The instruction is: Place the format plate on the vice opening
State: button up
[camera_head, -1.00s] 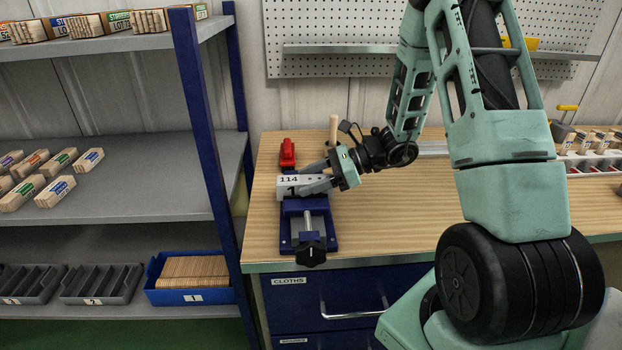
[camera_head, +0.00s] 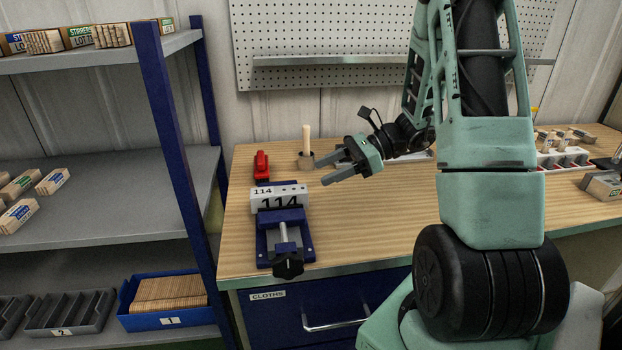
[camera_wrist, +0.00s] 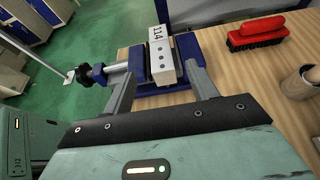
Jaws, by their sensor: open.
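A shelf (camera_head: 110,195) with boxed parts is at left. The bench middle is clear. A rack (camera_head: 570,158) stands at right.

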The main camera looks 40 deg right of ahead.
jog(key=a+n+g, duration=0.2)
jog(key=a, duration=0.2)
jog(key=s+a+n+g, duration=0.1)
jog(key=a+n+g, duration=0.1)
jog(key=a, duration=0.2)
jog(key=s+a+r+n+g, duration=0.1)
jog(key=a+n+g, duration=0.1)
jog(key=a+n, duration=0.1)
jog(key=shift+a, duration=0.75)
jog(key=s+a+n+h, duration=0.5)
jog(key=s+a+n, duration=0.3)
jog(key=a+n, duration=0.2)
jog(key=s+a+n+g+h, duration=0.1)
jog(key=s+a+n+h, duration=0.4)
jog(key=n, duration=1)
jog(key=s+a, duration=0.3)
jog(key=a, duration=0.2)
jog(key=shift+s+a+n+g+h, duration=0.25)
jog(key=shift+n+g+h, duration=0.05)
